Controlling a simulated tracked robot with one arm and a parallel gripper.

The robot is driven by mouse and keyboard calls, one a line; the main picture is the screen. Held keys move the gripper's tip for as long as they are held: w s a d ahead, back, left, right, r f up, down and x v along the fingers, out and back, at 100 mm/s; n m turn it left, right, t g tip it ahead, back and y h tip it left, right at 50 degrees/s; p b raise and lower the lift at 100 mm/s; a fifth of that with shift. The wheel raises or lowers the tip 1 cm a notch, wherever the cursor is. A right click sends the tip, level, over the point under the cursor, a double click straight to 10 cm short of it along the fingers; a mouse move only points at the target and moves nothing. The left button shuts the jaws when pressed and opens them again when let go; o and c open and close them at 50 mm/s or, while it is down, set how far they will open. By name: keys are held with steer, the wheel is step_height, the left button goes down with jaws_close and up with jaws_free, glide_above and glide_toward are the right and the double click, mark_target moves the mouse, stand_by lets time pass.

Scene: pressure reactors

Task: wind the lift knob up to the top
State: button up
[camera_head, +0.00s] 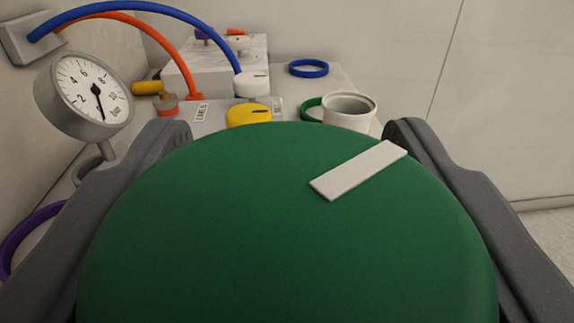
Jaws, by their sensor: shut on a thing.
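A large round green knob (250,230) fills the lower middle of the view. It has a flat pale pointer bar (358,170) on its top, slanting from lower left to upper right. I take this to be the lift knob; no label on it shows. My gripper (290,135) has one dark grey finger on each side of the knob and is shut on it. The lower part of the knob and whatever it is mounted on are hidden.
A round gauge (92,92) stands at the left. Behind the knob are a yellow knob (249,116), a white cap (252,84), a grey-white cup (350,112) and a blue ring (308,68). Blue (150,8) and orange (150,32) hoses arch at upper left.

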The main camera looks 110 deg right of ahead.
steer(key=shift+f, duration=0.1)
steer(key=o, duration=1)
steer(key=shift+w, duration=0.15)
